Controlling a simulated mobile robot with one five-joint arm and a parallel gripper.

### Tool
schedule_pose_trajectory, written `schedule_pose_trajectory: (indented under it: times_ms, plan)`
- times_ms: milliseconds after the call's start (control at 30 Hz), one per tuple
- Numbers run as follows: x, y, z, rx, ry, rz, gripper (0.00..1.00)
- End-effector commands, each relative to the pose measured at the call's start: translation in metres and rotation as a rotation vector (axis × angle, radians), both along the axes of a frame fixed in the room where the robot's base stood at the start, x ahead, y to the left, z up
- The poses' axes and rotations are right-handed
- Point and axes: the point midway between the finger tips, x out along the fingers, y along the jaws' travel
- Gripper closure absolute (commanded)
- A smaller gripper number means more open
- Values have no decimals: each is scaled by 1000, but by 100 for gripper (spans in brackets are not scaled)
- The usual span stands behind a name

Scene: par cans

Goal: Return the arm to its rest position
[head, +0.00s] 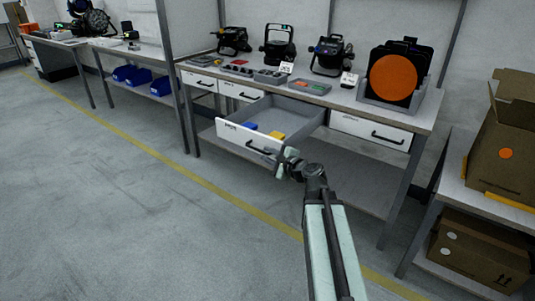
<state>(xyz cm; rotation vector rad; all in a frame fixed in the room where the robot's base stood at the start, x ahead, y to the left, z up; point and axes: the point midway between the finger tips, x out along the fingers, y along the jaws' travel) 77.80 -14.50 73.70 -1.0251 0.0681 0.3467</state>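My arm (328,235) reaches up from the bottom of the head view toward the workbench. My gripper (289,160) is at its far end, close to the handle side of an open drawer (246,140). Its fingers are small and partly hidden, so I cannot tell whether they are open or shut, or whether they touch the drawer front. The drawer is pulled out from under the bench and holds a blue item (250,126) and a yellow item (277,137).
The workbench (395,112) carries several par cans, one with an orange disc (392,77), and small trays. A cart with cardboard boxes (503,150) stands at the right. Another bench with blue bins (161,86) is at the left. The floor (110,200) at the left is clear.

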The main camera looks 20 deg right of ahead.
Motion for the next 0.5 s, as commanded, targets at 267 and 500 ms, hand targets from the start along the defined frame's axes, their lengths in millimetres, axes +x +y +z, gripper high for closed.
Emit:
schedule_pose_trajectory:
  times_ms: [267,500]
  plan:
    - [0,-2,0,0,0,-1,80]
    - [3,19,0,0,0,27,80]
